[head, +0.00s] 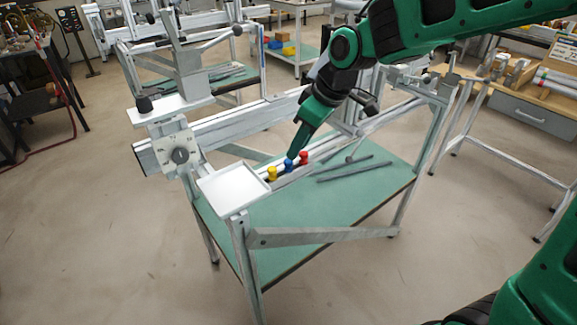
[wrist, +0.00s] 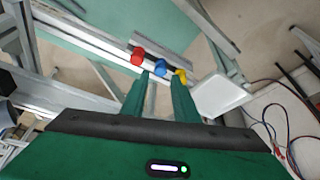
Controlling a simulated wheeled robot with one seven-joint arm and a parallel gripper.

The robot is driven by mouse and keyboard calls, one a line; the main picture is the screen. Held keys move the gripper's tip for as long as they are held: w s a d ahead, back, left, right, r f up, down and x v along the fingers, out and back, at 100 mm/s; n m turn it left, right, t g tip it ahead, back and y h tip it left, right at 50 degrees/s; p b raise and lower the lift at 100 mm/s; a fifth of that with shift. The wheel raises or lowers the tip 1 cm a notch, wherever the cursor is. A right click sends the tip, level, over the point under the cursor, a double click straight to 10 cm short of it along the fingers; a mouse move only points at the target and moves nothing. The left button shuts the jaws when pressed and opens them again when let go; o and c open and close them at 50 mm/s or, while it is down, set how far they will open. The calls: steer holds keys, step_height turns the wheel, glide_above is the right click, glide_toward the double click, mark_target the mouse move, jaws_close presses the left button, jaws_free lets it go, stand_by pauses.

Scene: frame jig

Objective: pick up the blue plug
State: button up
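The blue plug (head: 288,165) stands in a row on the jig's rail, between a yellow plug (head: 271,173) and a red plug (head: 303,157). My gripper (head: 292,154) points down right at the blue plug in the head view. In the wrist view the fingers (wrist: 161,80) are spread apart, with the blue plug (wrist: 161,68) showing in line with the gap, just beyond the tips. The red plug (wrist: 138,57) and yellow plug (wrist: 180,76) lie just outside the fingertips on either side. I cannot tell whether the fingers touch any plug.
A white tray (head: 233,188) sits at the rail's near end, beside the yellow plug. Several dark metal bars (head: 354,171) lie on the green lower shelf (head: 300,213). A dial plate (head: 180,155) and clamp rise at the left of the jig.

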mark_target(289, 168)
steer(key=shift+x, duration=2.75)
steer(key=shift+r, duration=0.1)
jaws_close()
